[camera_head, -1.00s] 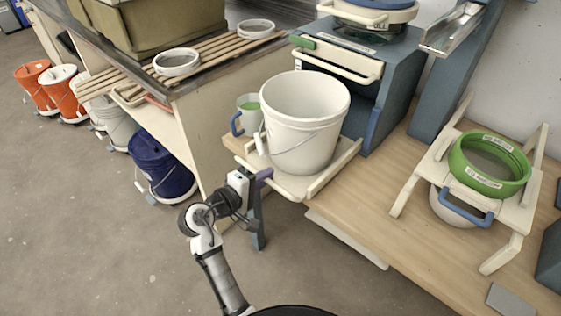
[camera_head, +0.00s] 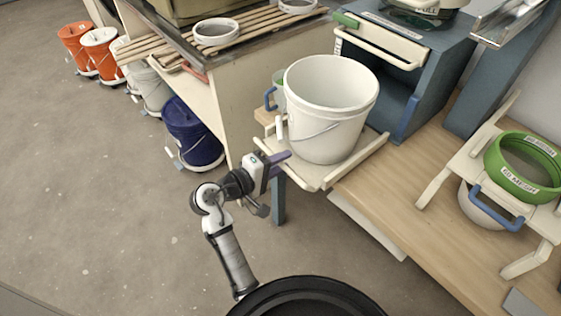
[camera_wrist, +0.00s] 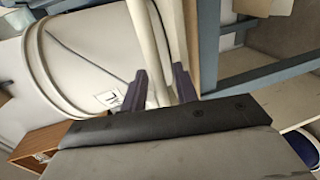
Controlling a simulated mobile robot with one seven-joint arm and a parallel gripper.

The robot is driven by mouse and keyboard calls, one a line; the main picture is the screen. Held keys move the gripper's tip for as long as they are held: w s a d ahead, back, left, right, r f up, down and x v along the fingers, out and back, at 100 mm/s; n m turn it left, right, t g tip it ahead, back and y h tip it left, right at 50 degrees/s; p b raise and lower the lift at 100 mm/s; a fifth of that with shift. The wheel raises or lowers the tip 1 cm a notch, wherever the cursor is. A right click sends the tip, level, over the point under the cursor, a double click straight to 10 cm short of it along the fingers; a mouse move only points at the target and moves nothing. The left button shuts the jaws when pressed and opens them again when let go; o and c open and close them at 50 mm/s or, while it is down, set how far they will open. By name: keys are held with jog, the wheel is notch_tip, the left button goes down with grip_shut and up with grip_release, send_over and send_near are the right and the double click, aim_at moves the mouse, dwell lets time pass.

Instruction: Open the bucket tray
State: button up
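The bucket tray (camera_head: 309,180) is a pale board with side rails, out in front of the blue cabinet (camera_head: 440,55). A large white bucket (camera_head: 328,108) stands upright on it. My gripper (camera_head: 284,163), with purple fingers, is at the tray's front left edge. In the wrist view, my gripper (camera_wrist: 160,90) has a finger on each side of a pale bar of the tray (camera_wrist: 157,60), with little gap visible, so it looks shut on it. The finger tips are partly hidden. The white bucket (camera_wrist: 85,55) fills the upper left there.
A small cup with a blue handle (camera_head: 275,92) stands left of the bucket. A green sieve (camera_head: 522,165) sits on a stand on the wooden bench (camera_head: 395,205) at right. A dark blue bucket (camera_head: 190,130) stands on the floor. Floor at left is open.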

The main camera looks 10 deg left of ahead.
jog(key=shift+s+a, duration=0.1)
jog(key=b+v, duration=0.2)
jog(key=v, duration=1.1)
jog(key=shift+s+a, duration=0.2)
jog(key=shift+r, duration=0.15)
